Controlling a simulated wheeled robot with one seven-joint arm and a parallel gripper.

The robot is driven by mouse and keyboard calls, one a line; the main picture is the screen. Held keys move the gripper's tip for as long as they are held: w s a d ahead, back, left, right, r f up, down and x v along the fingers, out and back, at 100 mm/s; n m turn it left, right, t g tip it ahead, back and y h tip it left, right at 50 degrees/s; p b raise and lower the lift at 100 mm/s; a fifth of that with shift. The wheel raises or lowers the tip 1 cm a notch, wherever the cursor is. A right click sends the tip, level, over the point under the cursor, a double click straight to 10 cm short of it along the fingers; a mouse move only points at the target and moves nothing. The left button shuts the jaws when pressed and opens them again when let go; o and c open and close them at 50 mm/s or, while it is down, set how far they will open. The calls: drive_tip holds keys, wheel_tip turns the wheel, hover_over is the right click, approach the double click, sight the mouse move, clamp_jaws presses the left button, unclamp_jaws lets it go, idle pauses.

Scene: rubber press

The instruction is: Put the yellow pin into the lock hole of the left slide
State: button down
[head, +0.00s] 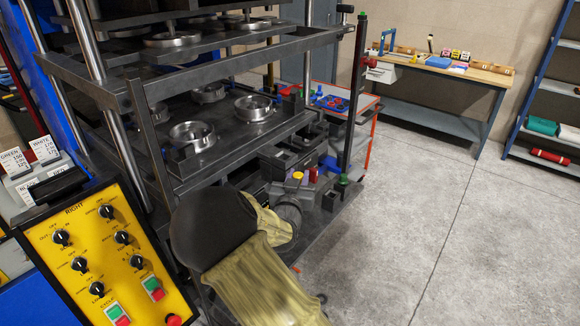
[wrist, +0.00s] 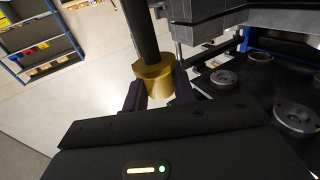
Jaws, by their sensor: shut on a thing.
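The yellow pin (wrist: 153,78) is between the two fingers of my gripper (wrist: 160,90) in the wrist view. A dark round shaft (wrist: 138,28) runs up from its yellow part in that picture. In the head view a small yellow top (head: 297,176) shows at my gripper (head: 302,184), beside the dark press frame, and the rest of the pin is hidden. My gripper is shut on the pin. I cannot make out the left slide or its lock hole for certain in either view.
The press's lower plate (head: 226,148) carries several metal rings. A yellow control panel (head: 97,258) is at lower left. A workbench (head: 448,70) stands at the back. The floor at right is clear.

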drive_tip(key=s+d+f+y, duration=0.1)
drive_tip(key=d+f, duration=0.3)
drive_tip(key=f, duration=0.6)
drive_tip(key=s+d+f+n+y, duration=0.1)
drive_tip(key=s+d+f, duration=0.2)
drive_tip(key=f, duration=0.7)
drive_tip(key=s+d+f+n+y+b, duration=0.1)
drive_tip(key=s+d+f, duration=0.2)
drive_tip(key=d+f, duration=0.3)
wheel_tip(320, 180, down, 4)
drive_tip(key=shift+d+r+y, duration=0.1)
drive_tip(key=shift+d+y, duration=0.15)
drive_tip(key=shift+y, duration=0.15)
drive_tip(key=shift+w, duration=0.1)
